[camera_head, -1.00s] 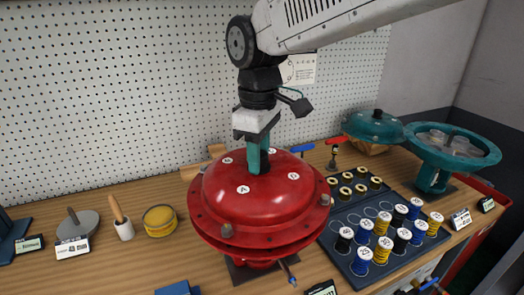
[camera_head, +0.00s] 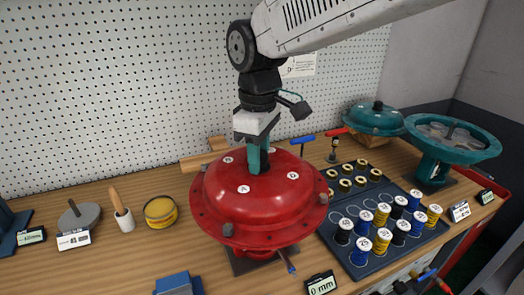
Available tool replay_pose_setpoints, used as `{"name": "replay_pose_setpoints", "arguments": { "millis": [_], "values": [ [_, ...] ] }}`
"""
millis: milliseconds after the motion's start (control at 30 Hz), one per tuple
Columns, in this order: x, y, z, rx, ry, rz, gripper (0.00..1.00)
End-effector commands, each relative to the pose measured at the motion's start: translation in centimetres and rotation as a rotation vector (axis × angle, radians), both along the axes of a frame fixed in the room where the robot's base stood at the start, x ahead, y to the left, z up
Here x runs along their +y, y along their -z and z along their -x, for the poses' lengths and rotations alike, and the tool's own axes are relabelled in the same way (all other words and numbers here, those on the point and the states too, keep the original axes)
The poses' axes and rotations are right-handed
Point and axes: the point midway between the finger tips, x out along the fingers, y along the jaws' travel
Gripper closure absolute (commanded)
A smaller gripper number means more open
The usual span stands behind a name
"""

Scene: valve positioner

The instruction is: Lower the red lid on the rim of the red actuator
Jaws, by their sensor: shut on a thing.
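The red lid (camera_head: 257,205) is a domed, flanged disc with lettered white labels on top. It sits over the red actuator (camera_head: 250,267), whose lower body and base show beneath it. From this angle I cannot tell whether the lid's flange touches the actuator's rim or hangs just above it. My gripper (camera_head: 258,165) points down at the lid's top centre, its teal fingers shut on the lid's knob, which they mostly hide.
A teal actuator (camera_head: 446,150) stands at the right, with a teal lid (camera_head: 375,118) behind it. A dark tray (camera_head: 352,262) of numbered spools lies right of the red actuator. Pegboard (camera_head: 120,90) closes the back.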

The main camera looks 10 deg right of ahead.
Motion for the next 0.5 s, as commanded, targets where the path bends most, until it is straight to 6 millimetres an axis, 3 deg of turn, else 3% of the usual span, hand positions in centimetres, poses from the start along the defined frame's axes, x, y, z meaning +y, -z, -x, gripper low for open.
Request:
{"name": "replay_pose_setpoints", "arguments": {
  "millis": [200,233,300,500],
  "values": [
    [0.03,-0.13,-0.04,-0.003,0.0,-0.002,1.0],
    [0.03,-0.13,-0.05,-0.003,0.0,-0.002,0.59],
    [0.03,-0.12,-0.04,-0.003,0.0,-0.002,0.42],
    [0.01,-0.06,-0.02,-0.001,0.0,0.0,0.42]
  ]
}}
